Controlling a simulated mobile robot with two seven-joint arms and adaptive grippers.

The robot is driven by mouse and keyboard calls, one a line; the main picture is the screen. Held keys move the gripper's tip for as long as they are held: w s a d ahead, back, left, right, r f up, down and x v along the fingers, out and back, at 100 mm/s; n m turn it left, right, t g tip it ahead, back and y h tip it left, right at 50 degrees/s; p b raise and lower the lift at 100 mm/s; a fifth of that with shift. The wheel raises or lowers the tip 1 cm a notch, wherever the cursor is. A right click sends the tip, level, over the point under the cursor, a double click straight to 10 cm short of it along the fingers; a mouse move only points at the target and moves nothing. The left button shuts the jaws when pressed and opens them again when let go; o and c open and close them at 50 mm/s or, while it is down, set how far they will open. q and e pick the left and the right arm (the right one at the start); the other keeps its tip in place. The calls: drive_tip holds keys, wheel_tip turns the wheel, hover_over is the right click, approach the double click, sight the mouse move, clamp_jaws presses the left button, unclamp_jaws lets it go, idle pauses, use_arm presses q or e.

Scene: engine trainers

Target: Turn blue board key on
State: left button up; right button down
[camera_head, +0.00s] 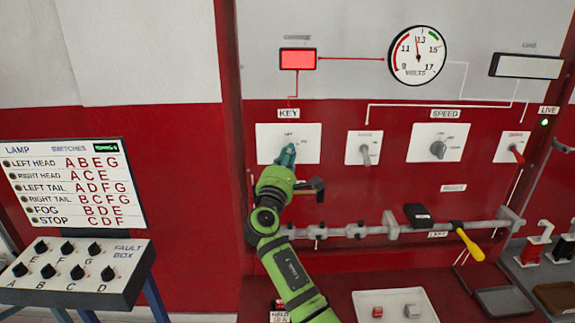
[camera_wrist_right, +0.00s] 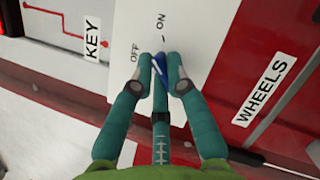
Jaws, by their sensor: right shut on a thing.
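The white key plate (camera_head: 309,138) is mounted on the upright red board, under the KEY label (camera_head: 289,113). My right gripper (camera_head: 286,156) reaches up to it, with its fingers at the plate. In the right wrist view the teal fingertips (camera_wrist_right: 160,63) are shut on the blue key (camera_wrist_right: 158,66). OFF and ON are printed on the plate above the fingertips. The fingers cover much of the key, and I cannot tell which mark it points to. My left gripper is not in view.
A lit red indicator (camera_head: 298,59) and a volt gauge (camera_head: 417,55) are above. Several switches, including the SPEED knob (camera_head: 438,149), are to the right. A rail with clamps (camera_head: 390,226) runs below. A fault box (camera_head: 73,272) stands at left.

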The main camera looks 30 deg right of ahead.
drive_tip(key=shift+r+m+g+b, duration=0.1)
drive_tip(key=shift+m+g+b, duration=0.6)
drive_tip(key=shift+m, duration=1.1)
drive_tip(key=c, duration=1.2)
unclamp_jaws()
drive_tip(key=shift+d, duration=0.1)
drive_tip(key=v, duration=1.2)
